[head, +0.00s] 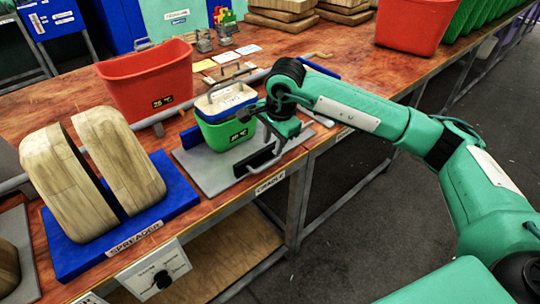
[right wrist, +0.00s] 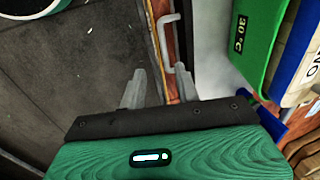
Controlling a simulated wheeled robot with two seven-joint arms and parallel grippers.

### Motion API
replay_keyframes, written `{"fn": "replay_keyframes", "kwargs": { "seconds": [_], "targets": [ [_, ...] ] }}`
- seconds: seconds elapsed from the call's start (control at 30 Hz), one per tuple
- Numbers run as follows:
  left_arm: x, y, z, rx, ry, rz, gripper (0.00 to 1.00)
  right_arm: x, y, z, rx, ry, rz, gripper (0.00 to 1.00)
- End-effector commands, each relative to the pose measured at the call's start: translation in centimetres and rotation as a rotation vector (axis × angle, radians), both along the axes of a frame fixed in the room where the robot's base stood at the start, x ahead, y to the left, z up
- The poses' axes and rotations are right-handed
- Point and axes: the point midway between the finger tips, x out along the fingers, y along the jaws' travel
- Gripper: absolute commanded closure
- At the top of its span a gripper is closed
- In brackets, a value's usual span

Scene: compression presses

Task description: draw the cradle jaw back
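The cradle is a grey plate (head: 205,172) labelled CRADLE at the table's front edge. A green tub (head: 228,133) marked 30 °C stands on it, with folded cloth and a wooden layer on top. A dark bracket (head: 262,157), which looks like the front jaw, is between the tub and the label. My right gripper (head: 262,122) hangs close to the tub's right side. In the right wrist view its two grey fingers (right wrist: 157,88) are apart; a pale bent handle (right wrist: 166,45) lies just beyond them, near the right finger. Contact cannot be told. My left gripper is not in view.
The blue spreader (head: 150,205) with two wooden blocks stands left. A red tub (head: 148,80) is behind, another red tub (head: 412,25) at the back right. Cards and small parts lie behind the cradle. The floor (head: 340,215) before the table is clear.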

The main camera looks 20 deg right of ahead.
Motion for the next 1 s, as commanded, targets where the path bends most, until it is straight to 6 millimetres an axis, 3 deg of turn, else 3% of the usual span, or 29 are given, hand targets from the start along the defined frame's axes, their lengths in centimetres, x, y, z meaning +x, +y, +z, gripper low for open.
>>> {"fn": "replay_keyframes", "kwargs": {
  "seconds": [0.13, 0.3, 0.8, 0.93, 1.0],
  "targets": [
    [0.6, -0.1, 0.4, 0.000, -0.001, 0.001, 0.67, -0.4, -0.2, 2.5, 0.000, -0.003, 0.000, 0.68],
    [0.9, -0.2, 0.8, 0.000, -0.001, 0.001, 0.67, -0.8, -0.3, 3.8, 0.000, 0.000, 0.000, 0.68],
    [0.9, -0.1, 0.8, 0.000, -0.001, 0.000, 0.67, -0.8, -0.2, 4.1, 0.002, 0.001, 0.000, 0.68],
    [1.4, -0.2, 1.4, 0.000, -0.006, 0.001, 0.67, -1.4, 1.6, 3.2, 0.074, 0.014, 0.016, 0.68],
    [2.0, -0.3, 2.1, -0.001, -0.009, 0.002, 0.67, -2.3, 4.2, 2.4, 0.178, 0.035, 0.033, 0.68]
  ]
}}
